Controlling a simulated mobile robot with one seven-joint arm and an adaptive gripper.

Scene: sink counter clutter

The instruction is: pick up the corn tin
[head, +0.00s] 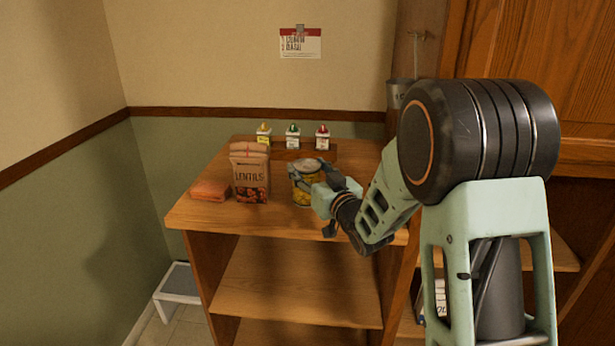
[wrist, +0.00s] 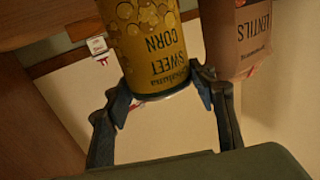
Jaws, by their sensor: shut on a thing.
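The corn tin (head: 303,190) is a yellow can on the wooden counter, at the front right of the lentils bag in the head view. In the wrist view the tin (wrist: 150,45) fills the top middle, with "SWEET CORN" upside down on its label. My gripper (head: 313,172) reaches it from the right. In the wrist view my gripper's fingers (wrist: 163,88) are on both sides of the tin's rim end, shut on it. I cannot tell whether the tin's base touches the counter.
A paper lentils bag (head: 250,175) stands close to the left of the tin. An orange-brown block (head: 210,190) lies farther left. Several small cartons (head: 292,138) stand at the back. The counter's front edge (head: 270,235) is close, with open shelves below.

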